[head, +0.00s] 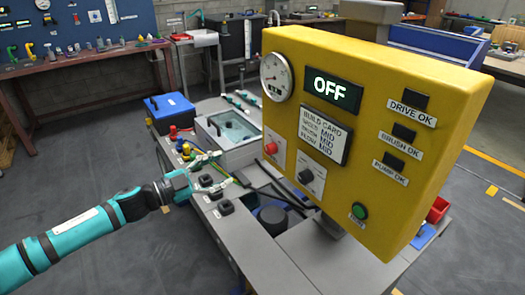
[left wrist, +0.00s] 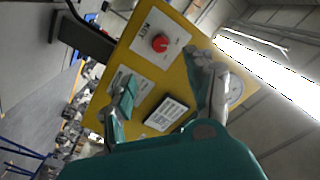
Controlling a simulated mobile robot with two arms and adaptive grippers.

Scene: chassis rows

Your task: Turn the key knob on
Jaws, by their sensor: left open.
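A yellow control panel (head: 375,65) stands at the right of the head view, with a display reading OFF (head: 333,90). The key knob (head: 271,148) is red, on a pale plate at the panel's lower left. In the left wrist view the red knob (left wrist: 160,42) sits on a plate marked KEY. My left gripper (head: 225,170) is open and empty, left of the panel and apart from the knob. In the wrist view its fingers (left wrist: 165,72) frame the panel, with the knob beyond the tips. My right gripper is not in view.
A black knob (head: 306,175), a green button (head: 358,211) and a gauge (head: 276,76) are also on the panel. Behind my gripper is a grey bench with a clear-lidded box (head: 228,132) and a blue box (head: 170,108). Open floor lies at left.

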